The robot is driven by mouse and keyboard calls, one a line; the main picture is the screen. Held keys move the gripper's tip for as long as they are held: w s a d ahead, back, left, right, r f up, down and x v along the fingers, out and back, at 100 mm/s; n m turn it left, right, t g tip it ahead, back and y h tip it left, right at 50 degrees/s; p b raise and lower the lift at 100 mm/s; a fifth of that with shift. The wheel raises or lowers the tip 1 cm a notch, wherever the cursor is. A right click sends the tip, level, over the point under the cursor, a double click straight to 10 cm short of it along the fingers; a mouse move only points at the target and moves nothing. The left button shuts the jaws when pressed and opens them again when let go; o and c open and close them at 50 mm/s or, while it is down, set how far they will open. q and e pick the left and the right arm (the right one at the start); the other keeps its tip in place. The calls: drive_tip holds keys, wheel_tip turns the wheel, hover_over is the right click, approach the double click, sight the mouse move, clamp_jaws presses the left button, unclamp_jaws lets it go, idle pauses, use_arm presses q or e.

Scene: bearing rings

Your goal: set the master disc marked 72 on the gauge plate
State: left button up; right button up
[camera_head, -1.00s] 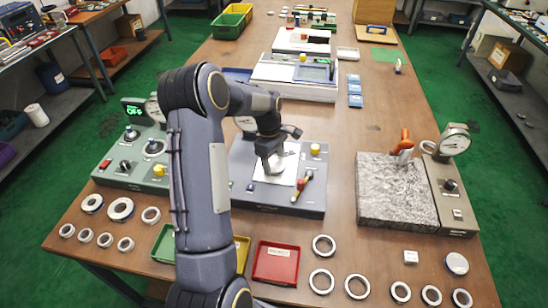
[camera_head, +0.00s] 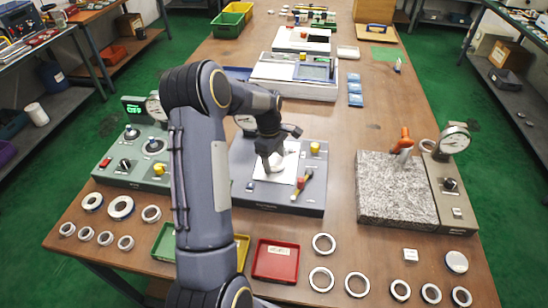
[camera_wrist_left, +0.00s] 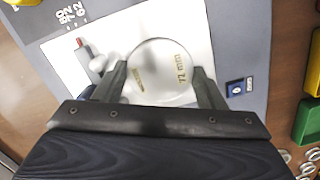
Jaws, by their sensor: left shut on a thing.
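The master disc (camera_wrist_left: 165,82) is pale and round, with "72 mm" printed on its face. In the left wrist view it lies between the two fingers of my left gripper (camera_wrist_left: 160,70), which is shut on its sides. The disc is over the white plate (camera_wrist_left: 110,35) of a grey gauge base; whether it rests on the plate or is slightly above cannot be told. In the head view my left gripper (camera_head: 272,165) points down at this white plate (camera_head: 289,172), and the arm and fingers hide part of the disc. My right gripper is not in view.
A granite block (camera_head: 395,195) with a dial gauge (camera_head: 455,140) is to the right. Several rings and a red tray (camera_head: 275,262) lie in front.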

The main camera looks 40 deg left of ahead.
use_arm(q)
drive_tip(key=shift+f, duration=0.45)
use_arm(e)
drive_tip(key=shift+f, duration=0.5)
use_arm(q)
drive_tip(key=o, duration=1.4)
drive_tip(key=shift+f, duration=0.1)
drive_tip(key=r+p, duration=0.3)
drive_tip(key=r, duration=0.2)
drive_tip(key=r+p, duration=0.2)
drive_tip(key=r, duration=0.1)
drive_tip(key=shift+s+a+r+p, duration=0.15)
drive_tip(key=shift+a+r+p, duration=0.05)
drive_tip(key=shift+a+p, duration=0.2)
drive_tip(key=shift+r, duration=0.4)
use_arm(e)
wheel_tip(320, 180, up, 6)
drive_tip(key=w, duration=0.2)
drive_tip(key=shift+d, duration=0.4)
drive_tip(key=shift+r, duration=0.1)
